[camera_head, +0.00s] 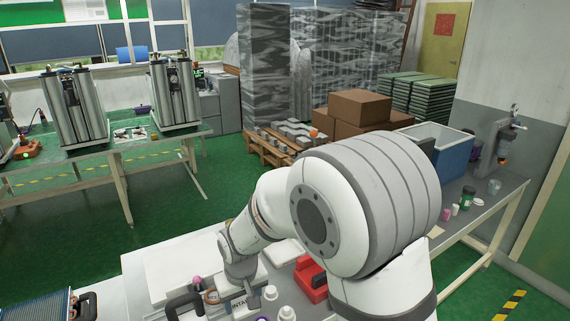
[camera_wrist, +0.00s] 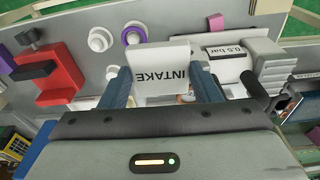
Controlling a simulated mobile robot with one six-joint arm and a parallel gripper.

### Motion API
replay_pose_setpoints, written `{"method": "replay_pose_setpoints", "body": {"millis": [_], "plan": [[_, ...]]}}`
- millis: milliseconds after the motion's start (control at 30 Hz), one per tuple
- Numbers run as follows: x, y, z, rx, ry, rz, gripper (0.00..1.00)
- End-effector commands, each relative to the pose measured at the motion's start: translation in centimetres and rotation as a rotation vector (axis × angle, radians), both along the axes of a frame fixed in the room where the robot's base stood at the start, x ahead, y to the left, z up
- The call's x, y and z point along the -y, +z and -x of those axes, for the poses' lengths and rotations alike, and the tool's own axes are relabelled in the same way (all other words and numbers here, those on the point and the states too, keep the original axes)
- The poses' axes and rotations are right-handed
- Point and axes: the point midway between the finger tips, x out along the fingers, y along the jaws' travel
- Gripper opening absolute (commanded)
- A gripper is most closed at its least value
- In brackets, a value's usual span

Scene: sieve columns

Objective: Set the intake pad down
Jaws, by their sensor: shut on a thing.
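The intake pad is a white block with "INTAKE" in dark letters (camera_wrist: 161,58), upside down in the wrist view. My gripper (camera_wrist: 161,82) has its two blue-grey fingers on either side of the pad and is shut on it. In the head view, part of the pad's lettered face (camera_head: 239,302) shows low in the picture, below my wrist. My arm hides much of the bench around it. I cannot tell whether the pad touches the surface below.
A blue bin (camera_head: 446,157) stands on the right bench. Metal columns (camera_head: 175,92) stand on the far left table.

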Motion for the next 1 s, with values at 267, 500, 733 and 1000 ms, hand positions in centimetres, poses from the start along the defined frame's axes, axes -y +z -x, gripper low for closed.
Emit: {"method": "replay_pose_setpoints", "body": {"millis": [267,500,733,1000], "plan": [[4.1,-2.8,-2.5,-0.005,-0.093,0.002,0.36],[10.8,-6.4,-5.2,-0.006,-0.23,0.001,0.36],[19.7,-10.9,-6.9,-0.005,-0.405,0.0,0.36],[24.7,-13.2,-6.9,-0.002,-0.501,0.0,0.36]]}}
